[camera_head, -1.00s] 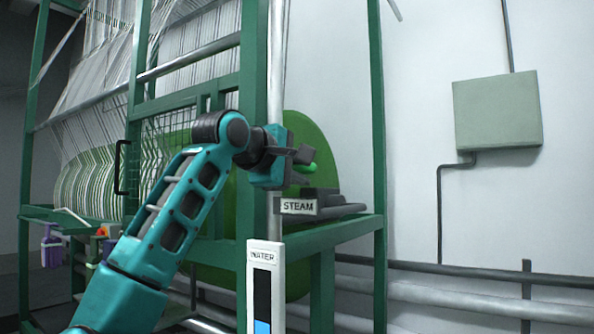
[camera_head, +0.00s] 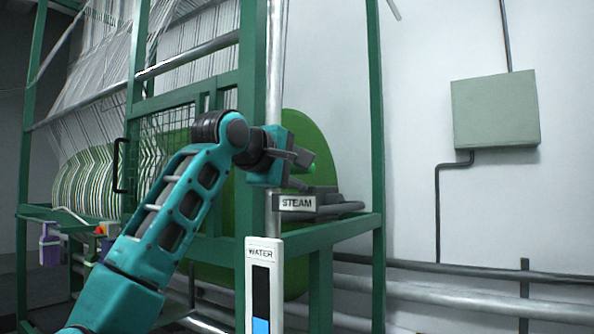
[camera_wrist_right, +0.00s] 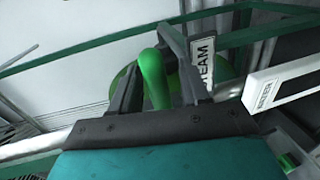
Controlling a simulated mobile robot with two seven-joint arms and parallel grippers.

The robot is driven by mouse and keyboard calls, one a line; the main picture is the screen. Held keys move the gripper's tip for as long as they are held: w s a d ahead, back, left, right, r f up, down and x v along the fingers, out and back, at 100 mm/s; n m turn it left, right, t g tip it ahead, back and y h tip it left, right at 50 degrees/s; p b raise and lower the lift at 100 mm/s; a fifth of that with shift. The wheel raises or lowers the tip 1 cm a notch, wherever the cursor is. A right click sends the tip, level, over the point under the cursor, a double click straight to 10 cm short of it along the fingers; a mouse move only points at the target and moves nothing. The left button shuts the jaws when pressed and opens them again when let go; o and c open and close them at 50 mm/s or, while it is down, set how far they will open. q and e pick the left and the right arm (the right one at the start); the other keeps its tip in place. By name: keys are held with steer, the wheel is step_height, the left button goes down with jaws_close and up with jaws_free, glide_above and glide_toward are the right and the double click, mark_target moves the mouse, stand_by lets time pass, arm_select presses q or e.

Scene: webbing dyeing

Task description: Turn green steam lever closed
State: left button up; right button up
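The green steam lever (camera_wrist_right: 153,78) shows in the right wrist view between the two dark fingers of my right gripper (camera_wrist_right: 150,70). The fingers stand apart on either side of it; it lies close to the left finger, and I cannot tell whether they touch. In the head view, my right gripper (camera_head: 300,160) is at the steam fitting, and only a small part of the lever (camera_head: 311,168) shows past its fingers. The STEAM label (camera_head: 297,203) sits just below the gripper; it also shows in the wrist view (camera_wrist_right: 203,62). My left gripper is not in view.
A green frame post (camera_head: 252,100) and a metal pipe (camera_head: 274,70) stand close beside the gripper. A white WATER gauge (camera_head: 263,285) is below. A grey wall box (camera_head: 496,110) hangs at right. Wall space between frame and box is free.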

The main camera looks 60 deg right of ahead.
arm_select(q)
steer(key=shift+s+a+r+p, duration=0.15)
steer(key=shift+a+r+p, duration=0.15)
steer(key=shift+p, duration=0.45)
arm_select(e)
steer(key=v, duration=1.3)
steer(key=shift+r, duration=0.1)
